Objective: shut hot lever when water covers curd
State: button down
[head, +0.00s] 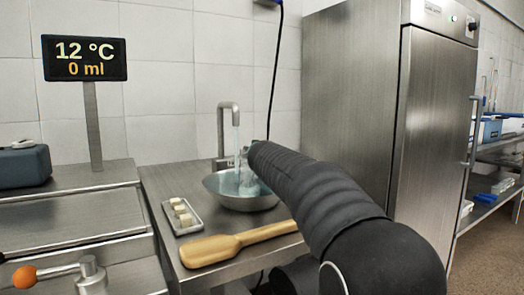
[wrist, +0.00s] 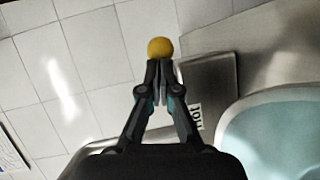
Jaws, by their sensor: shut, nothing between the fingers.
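My gripper (wrist: 159,68) is shut in the wrist view, with nothing between its fingers. A yellow ball knob (wrist: 160,47) shows right at its fingertips; I cannot tell if they touch. A plate beside it carries a label (wrist: 196,117) that seems to read "hot". In the head view, a steel tap (head: 228,112) runs a stream of water (head: 237,140) into a round metal bowl (head: 212,187). Pale blue water shows in the bowl and in the wrist view (wrist: 285,140). My arm hides the lever and part of the bowl. I cannot make out curd in the bowl.
A display (head: 84,58) reads 12 °C and 0 ml. A small tray (head: 170,219) of pale blocks and a wooden paddle (head: 240,243) lie on the counter before the bowl. A tall steel cabinet (head: 350,90) stands right. An orange-knobbed lever (head: 24,277) is at lower left.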

jog(key=shift+w+d, duration=0.4)
jog(key=shift+w+d+p, duration=0.4)
jog(key=shift+w+p, duration=0.05)
jog(key=shift+w, duration=0.45)
